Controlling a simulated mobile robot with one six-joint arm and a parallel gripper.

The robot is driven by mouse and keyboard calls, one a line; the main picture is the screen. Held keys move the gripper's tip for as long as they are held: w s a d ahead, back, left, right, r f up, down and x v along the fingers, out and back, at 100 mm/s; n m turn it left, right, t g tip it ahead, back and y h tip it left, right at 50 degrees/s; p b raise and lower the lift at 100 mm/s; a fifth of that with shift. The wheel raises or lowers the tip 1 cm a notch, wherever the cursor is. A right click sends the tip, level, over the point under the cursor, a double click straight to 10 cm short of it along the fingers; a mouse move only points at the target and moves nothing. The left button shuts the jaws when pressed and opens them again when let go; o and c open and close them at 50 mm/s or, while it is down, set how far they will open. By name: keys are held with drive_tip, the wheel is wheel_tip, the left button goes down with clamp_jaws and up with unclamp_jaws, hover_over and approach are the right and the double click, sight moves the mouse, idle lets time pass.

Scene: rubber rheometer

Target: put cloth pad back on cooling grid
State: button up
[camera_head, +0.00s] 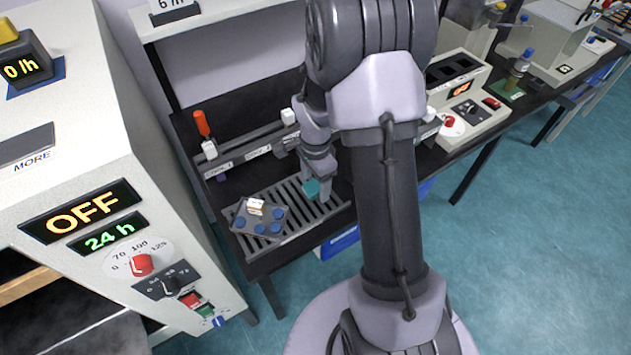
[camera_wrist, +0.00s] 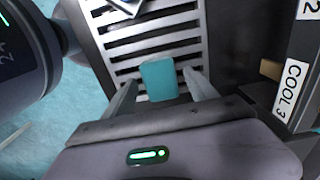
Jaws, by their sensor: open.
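The cloth pad (camera_wrist: 158,80) is a small teal rectangle. In the head view the pad (camera_head: 311,188) shows just below my gripper (camera_head: 319,176), on the right part of the cooling grid (camera_head: 327,207). My gripper is open, with a finger on each side of the pad. I cannot tell whether the fingers touch it or whether it rests fully on the slats.
A grey tray (camera_head: 240,222) with blue round pieces and a small white box (camera_head: 255,205) sits on the grid's left part. A labelled rack with an orange-handled tool (camera_head: 202,124) runs behind the grid. The oven (camera_head: 75,180) stands left.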

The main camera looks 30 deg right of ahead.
sight(315, 185)
drive_tip(key=s+a+r+n+t+p, duration=0.1)
drive_tip(key=a+r+n+p, duration=0.1)
drive_tip(key=r, duration=0.6)
drive_tip(key=s+a+r+n+t+p, duration=0.1)
drive_tip(key=s+a+r, duration=0.15)
drive_tip(key=r, duration=0.55)
drive_tip(key=s+a+r+n+p, duration=0.1)
drive_tip(key=a+r+n+p, duration=0.15)
drive_tip(key=r, duration=0.55)
drive_tip(key=s+a+r+n+t+y, duration=0.1)
drive_tip(key=s+a+r+n+t, duration=0.1)
drive_tip(key=s, duration=0.4)
drive_tip(key=s+a+r+n+t+y, duration=0.1)
drive_tip(key=s+a+r+n, duration=0.4)
drive_tip(key=s+a, duration=0.1)
drive_tip(key=shift+s+a+n+t+b, duration=0.35)
drive_tip(key=shift+a+t+b, duration=0.05)
drive_tip(key=shift+a, duration=0.2)
